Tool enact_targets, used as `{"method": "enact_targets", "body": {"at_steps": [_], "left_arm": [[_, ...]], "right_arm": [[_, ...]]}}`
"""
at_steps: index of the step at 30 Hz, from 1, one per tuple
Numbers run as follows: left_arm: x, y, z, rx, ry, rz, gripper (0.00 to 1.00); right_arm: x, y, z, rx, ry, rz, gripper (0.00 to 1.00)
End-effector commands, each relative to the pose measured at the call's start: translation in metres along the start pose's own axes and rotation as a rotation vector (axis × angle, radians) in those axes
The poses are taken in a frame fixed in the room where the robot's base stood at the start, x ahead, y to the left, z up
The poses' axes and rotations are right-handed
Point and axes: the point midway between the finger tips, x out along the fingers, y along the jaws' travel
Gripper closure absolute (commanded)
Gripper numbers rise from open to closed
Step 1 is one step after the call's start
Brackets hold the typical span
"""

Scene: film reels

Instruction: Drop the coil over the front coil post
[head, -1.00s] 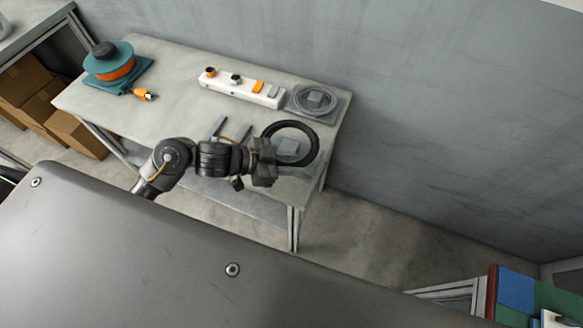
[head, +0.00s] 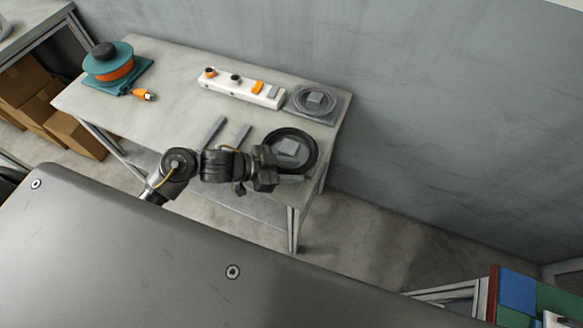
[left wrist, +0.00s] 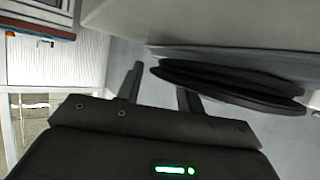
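The black ring-shaped coil (head: 314,151) is at the front right corner of the work table in the head view. It surrounds the grey front coil post (head: 288,148) and looks low, near the base. Whether it lies fully flat is hard to tell. My left gripper (head: 272,171) is at the coil's near left side and hides part of its rim. In the left wrist view the coil (left wrist: 235,82) shows nearly edge-on. My left gripper (left wrist: 160,90) has its fingers apart there, with the coil's rim at or between them. My right gripper is in neither view.
A grey coil (head: 318,92) lies around a second post behind. A white strip with knobs (head: 240,88) stands left of it. A teal and orange reel (head: 110,64) sits at the table's far left. The wall (head: 430,100) runs behind the table (head: 165,85).

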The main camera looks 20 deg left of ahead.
Motion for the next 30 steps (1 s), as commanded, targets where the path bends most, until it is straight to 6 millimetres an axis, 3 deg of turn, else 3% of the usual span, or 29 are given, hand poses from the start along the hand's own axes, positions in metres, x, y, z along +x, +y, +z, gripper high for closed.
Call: {"method": "enact_targets", "body": {"at_steps": [5,18,24,30], "left_arm": [[-0.017,-0.001,0.0,0.002,-0.003,-0.003,0.63],[-0.102,0.0,0.001,0.002,-0.004,-0.001,0.63],[-0.119,0.0,-0.001,0.0,-0.001,0.0,0.63],[-0.121,0.0,-0.002,0.001,0.001,0.0,0.63]], "right_arm": [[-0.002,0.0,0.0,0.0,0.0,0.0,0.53],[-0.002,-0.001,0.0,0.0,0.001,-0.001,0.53],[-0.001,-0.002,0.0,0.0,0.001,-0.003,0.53],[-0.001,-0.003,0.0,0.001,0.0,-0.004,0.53]]}}
